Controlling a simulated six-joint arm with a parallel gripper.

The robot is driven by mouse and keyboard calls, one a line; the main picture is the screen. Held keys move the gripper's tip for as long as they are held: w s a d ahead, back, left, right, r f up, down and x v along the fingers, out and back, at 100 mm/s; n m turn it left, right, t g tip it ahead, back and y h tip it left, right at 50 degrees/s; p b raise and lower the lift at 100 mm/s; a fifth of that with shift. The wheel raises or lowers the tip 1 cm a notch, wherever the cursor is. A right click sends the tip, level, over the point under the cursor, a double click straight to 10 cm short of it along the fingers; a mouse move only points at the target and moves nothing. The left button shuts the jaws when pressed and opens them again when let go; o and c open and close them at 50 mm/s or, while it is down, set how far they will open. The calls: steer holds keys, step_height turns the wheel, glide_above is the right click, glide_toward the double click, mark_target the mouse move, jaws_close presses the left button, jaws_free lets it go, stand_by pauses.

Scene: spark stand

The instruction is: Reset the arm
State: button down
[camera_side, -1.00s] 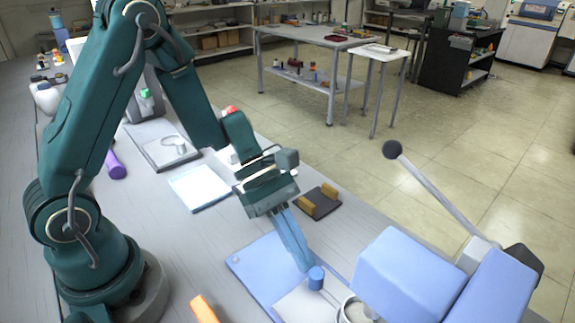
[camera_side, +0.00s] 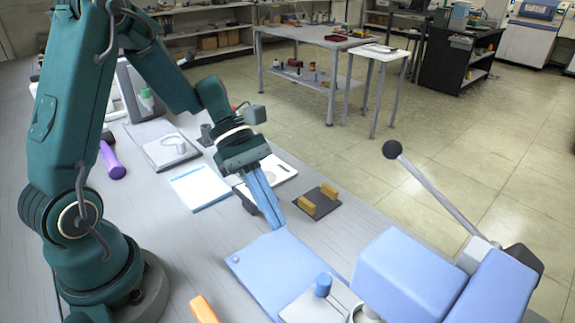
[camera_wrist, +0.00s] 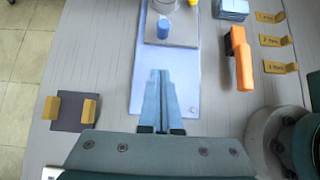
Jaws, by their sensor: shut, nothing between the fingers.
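My gripper (camera_side: 270,207) has blue fingers that are closed together with nothing between them. In the side view the fingertips are over the far edge of the light-blue base plate (camera_side: 268,262). In the wrist view my gripper (camera_wrist: 160,76) points along the same plate (camera_wrist: 140,95), above its near part. A small blue cylinder (camera_side: 322,284) stands on a grey plate on the base; it also shows in the wrist view (camera_wrist: 163,29).
A light-blue machine (camera_side: 410,275) with a ball-ended lever (camera_side: 440,195) stands at front right. A dark plate with yellow blocks (camera_side: 318,201) lies beyond my gripper. An orange tool (camera_side: 204,309) lies at the front. A purple cylinder (camera_side: 112,160) and a white-blue pad (camera_side: 200,187) lie at left.

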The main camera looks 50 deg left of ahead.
steer(key=s+d+r+m+t+y, duration=0.1)
steer(key=s+r+m+t+y, duration=0.1)
steer(key=s+r+m+y, duration=0.45)
steer(key=a+m+t, duration=0.1)
steer(key=m, duration=0.2)
steer(key=s+a+r+m+t+y, duration=0.1)
steer(key=a+m, duration=0.1)
steer(key=m, duration=0.2)
steer(key=s+a+r+m+t+y, duration=0.1)
steer(key=m, duration=0.3)
steer(key=shift+s+a+m+t+y, duration=0.2)
steer(key=shift+m+t+y, duration=0.05)
steer(key=shift+t, duration=0.05)
